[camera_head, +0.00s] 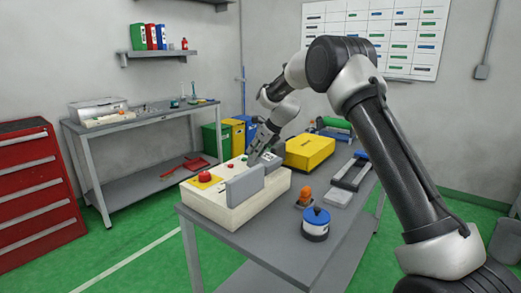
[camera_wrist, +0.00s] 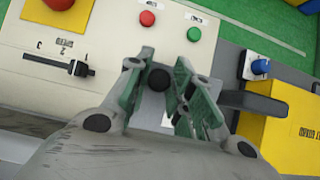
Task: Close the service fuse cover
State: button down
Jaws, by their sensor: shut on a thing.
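A cream control box (camera_head: 222,207) stands on the grey bench. A flat grey panel (camera_head: 244,186) stands upright at its front side and looks like the fuse cover, but I cannot read any label on it. My gripper (camera_head: 256,153) is low over the box top, behind the panel. In the wrist view my gripper (camera_wrist: 160,88) has its green fingers on either side of a round black knob (camera_wrist: 159,79). I cannot tell which part the knob belongs to. A small pale plate shows below it, partly hidden by the fingers.
The box top (camera_wrist: 105,45) has a red button (camera_wrist: 147,18), a green button (camera_wrist: 194,34) and a black slider (camera_wrist: 78,68). A yellow case (camera_head: 310,152) stands behind it. A blue-topped canister (camera_head: 316,222) and an orange item (camera_head: 305,196) stand to the right.

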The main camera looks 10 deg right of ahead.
jog(key=shift+w+a+f, duration=0.25)
jog(key=shift+w+a, duration=0.2)
jog(key=shift+w+a+f, duration=0.25)
jog(key=shift+w+a, duration=0.2)
jog(key=shift+f, duration=0.15)
jog(key=c, duration=1.3)
grip_release()
jog(key=shift+a+f, duration=0.1)
jog(key=shift+f, duration=0.1)
jog(key=shift+s+d+r, duration=0.15)
jog(key=shift+d+r, duration=0.1)
jog(key=v, duration=1.1)
jog(key=shift+r, duration=0.2)
